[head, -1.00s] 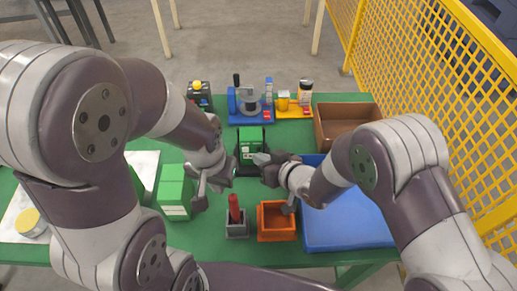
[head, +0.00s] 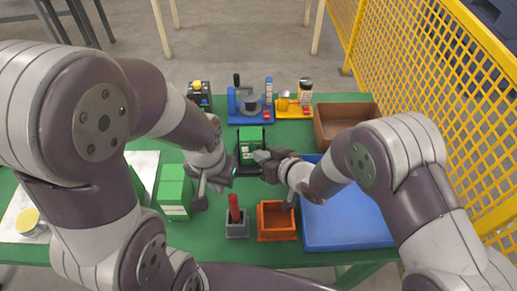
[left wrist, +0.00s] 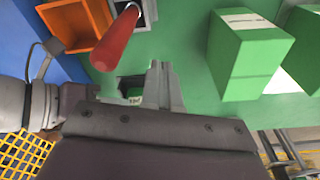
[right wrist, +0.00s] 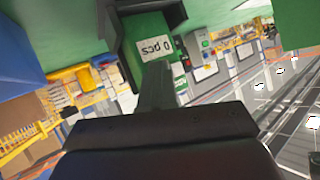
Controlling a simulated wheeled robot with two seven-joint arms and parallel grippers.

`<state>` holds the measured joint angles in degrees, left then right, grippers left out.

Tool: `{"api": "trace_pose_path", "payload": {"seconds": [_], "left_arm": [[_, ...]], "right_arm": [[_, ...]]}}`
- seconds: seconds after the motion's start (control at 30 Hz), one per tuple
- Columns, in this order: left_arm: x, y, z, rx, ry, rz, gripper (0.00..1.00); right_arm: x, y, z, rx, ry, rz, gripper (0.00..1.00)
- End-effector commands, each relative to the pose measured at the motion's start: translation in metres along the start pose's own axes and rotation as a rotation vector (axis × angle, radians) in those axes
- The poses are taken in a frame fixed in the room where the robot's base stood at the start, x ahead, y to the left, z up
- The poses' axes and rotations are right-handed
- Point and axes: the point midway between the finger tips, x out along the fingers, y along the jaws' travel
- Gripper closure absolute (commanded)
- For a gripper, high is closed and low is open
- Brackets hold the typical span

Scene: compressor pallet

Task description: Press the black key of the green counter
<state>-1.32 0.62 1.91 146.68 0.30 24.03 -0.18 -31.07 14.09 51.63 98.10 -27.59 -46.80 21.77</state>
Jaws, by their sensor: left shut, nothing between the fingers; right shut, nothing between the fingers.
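The green counter (head: 252,143) stands on the green table near the middle, in a black frame. In the right wrist view the counter (right wrist: 128,52) appears upside down, with a white display reading "0 pcs". The black key cannot be picked out clearly from the other black parts. My right gripper (head: 262,156) is shut and empty, its tip just in front of the counter; whether they touch cannot be told. My left gripper (head: 232,172) is shut and empty, in front and to the left of the counter. A small part of the counter (left wrist: 134,98) shows behind the left finger.
Green boxes (head: 174,190) stand at left. A grey holder with a red handle (head: 235,209), an orange bin (head: 277,222) and a blue tray (head: 345,225) are in front. A brown bin (head: 345,119) and a blue device (head: 245,105) stand behind. Yellow mesh fencing (head: 440,75) borders the right.

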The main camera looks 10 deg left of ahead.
Motion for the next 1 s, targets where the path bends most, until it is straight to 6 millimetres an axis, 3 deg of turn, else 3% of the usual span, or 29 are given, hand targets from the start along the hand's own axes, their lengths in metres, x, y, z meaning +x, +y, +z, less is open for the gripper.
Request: {"api": "trace_pose_path", "payload": {"seconds": [1.0], "left_arm": [[-0.004,0.0,-0.001,0.0,0.0,0.0,1.0]], "right_arm": [[-0.015,-0.011,0.009,-0.001,0.001,0.0,1.0]]}}
